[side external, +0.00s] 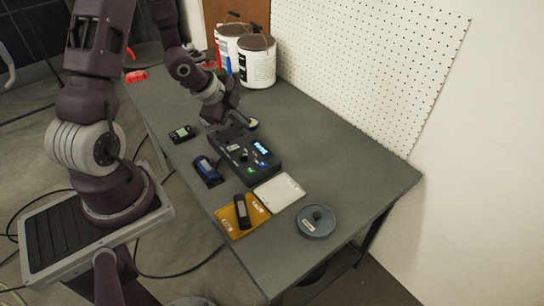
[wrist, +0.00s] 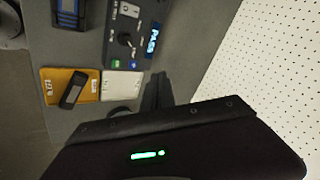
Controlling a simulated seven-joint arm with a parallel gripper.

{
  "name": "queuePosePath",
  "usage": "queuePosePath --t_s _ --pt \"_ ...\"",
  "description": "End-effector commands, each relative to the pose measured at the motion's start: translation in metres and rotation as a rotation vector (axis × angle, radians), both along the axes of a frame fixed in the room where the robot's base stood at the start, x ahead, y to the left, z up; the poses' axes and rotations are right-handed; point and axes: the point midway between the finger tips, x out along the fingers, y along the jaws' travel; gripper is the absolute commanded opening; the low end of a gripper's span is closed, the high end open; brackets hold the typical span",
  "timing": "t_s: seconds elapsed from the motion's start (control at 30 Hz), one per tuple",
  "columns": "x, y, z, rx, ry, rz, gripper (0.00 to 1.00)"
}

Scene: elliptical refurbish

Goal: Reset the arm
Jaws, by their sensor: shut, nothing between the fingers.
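My gripper (side external: 240,119) is shut and empty. It is above the far end of the black test box (side external: 236,167) in the side external view; contact cannot be told. In the wrist view its dark fingers (wrist: 157,90) are together, beside the box. The box has a lit blue display (side external: 260,147), which reads "PASS" in the wrist view (wrist: 153,39), plus a knob, a switch and green and blue lit buttons. A dark handheld device (side external: 240,210) lies on the orange tray (side external: 227,223). The white tray (side external: 279,190) beside it looks empty.
A blue handheld device (side external: 207,170) and a small black meter (side external: 182,134) lie left of the box. A round teal dish (side external: 316,221) stands near the front right. Paint cans (side external: 257,62) stand at the back by the pegboard (side external: 370,75). The table's right side is clear.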

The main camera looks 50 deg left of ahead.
Motion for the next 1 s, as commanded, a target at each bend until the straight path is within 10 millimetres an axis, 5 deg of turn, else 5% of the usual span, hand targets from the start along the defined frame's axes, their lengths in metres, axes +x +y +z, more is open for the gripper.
queuePosePath --t_s 0.03,0.17,0.3,0.4,0.6,1.0 --pt "0.005 0.0 0.033 0.043 0.001 0.075 0.0" --pt "-0.011 -0.017 0.113 0.043 0.0 0.358 0.0" --pt "-0.062 -0.066 0.183 -0.112 -0.03 0.642 0.0" --pt "-0.111 -0.107 0.211 -0.276 -0.015 0.781 0.0" --pt "-0.18 -0.155 0.228 -0.489 0.065 0.89 0.0" --pt "-0.189 -0.16 0.228 -0.512 0.084 0.904 0.0"
